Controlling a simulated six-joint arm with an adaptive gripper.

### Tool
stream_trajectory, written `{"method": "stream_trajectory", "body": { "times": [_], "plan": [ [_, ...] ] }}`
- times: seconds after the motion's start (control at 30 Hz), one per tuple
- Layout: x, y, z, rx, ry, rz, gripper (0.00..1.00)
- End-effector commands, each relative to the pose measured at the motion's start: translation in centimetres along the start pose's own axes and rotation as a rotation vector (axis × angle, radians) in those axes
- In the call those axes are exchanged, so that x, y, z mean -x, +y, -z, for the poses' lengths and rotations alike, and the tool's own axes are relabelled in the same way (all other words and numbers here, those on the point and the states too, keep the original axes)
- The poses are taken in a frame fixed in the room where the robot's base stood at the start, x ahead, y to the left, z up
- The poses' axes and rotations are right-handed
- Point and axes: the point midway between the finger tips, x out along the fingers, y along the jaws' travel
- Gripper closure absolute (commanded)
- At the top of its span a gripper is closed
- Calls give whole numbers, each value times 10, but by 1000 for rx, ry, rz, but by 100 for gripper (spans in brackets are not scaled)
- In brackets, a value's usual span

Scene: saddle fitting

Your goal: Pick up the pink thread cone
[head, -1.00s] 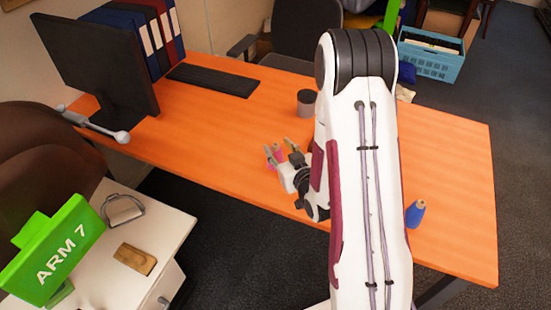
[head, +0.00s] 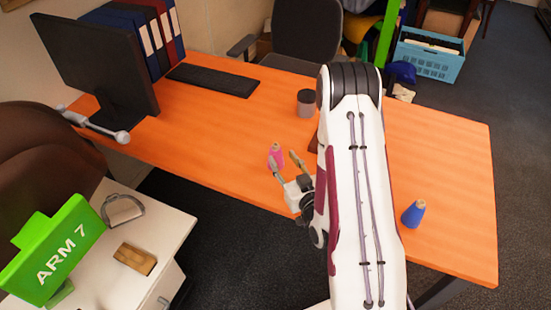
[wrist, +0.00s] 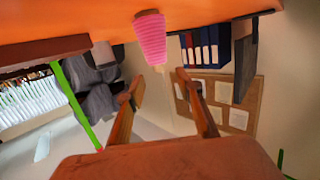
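The pink thread cone (head: 276,152) stands upright on the orange table, near its front edge. It also shows in the wrist view (wrist: 150,40), where the picture is turned over, with the cone's narrow end pointing down. My gripper (head: 283,157) is open and empty, on the near side of the cone. In the wrist view its two fingers (wrist: 157,78) are spread apart, and the cone lies just beyond their tips, roughly between them sideways. I see no contact. The cone's far side is hidden.
A blue thread cone (head: 414,214) stands on the orange table (head: 450,165) right of my arm. A dark jar (head: 306,103) stands behind the gripper. A brown object (head: 313,145) is partly hidden by my arm. A keyboard (head: 213,79) and monitor (head: 97,70) are back left.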

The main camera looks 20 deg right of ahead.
Motion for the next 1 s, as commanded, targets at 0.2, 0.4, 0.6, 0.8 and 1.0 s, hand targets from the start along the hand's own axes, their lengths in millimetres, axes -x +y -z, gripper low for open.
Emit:
{"method": "stream_trajectory", "body": {
  "times": [0.2,0.4,0.6,0.8,1.0],
  "plan": [
    [-12,0,0,2,1,2,64],
    [-24,0,1,1,1,1,64],
    [-26,0,1,0,0,0,64],
    [-26,0,1,0,0,0,64],
    [-36,1,2,2,1,1,64]
  ]
}}
